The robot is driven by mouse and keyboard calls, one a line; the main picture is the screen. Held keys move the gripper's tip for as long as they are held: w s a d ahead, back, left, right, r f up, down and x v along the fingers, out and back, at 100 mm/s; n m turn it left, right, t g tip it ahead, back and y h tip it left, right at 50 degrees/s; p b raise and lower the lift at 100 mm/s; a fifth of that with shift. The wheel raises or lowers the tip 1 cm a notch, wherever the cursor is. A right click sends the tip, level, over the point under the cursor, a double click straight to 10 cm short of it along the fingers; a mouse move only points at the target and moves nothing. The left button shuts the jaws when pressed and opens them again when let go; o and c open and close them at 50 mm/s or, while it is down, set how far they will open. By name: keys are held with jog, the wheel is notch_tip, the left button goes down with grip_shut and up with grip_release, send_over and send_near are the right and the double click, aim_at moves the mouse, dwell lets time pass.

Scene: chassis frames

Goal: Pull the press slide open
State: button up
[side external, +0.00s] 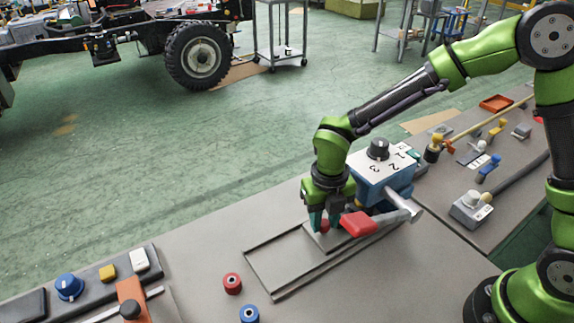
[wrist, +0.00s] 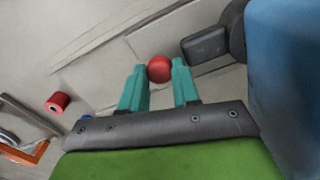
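The press slide (side external: 318,240) is a flat grey plate at the right end of a long rectangular railed frame (side external: 273,275) on the bench, beside the blue press body. A round red knob (side external: 325,226) stands on the plate. My gripper (side external: 324,221) points down at it, with one teal finger on each side. In the wrist view, the red knob (wrist: 159,69) fills the gap between the fingertips (wrist: 159,75), which look closed on it. The knob's lower part and much of the slide are hidden by the fingers and a red-handled lever.
The red-handled lever (side external: 358,223) lies close to the right of my fingers. The blue press body (side external: 385,180), with a black dial, stands just behind. The frame's left part is empty.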

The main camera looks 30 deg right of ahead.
grip_shut()
jog(key=a, duration=1.2)
jog(key=shift+a, duration=0.35)
jog(key=o, duration=0.8)
grip_release()
jog(key=shift+c, duration=0.2)
notch_tip(320, 180, up, 17)
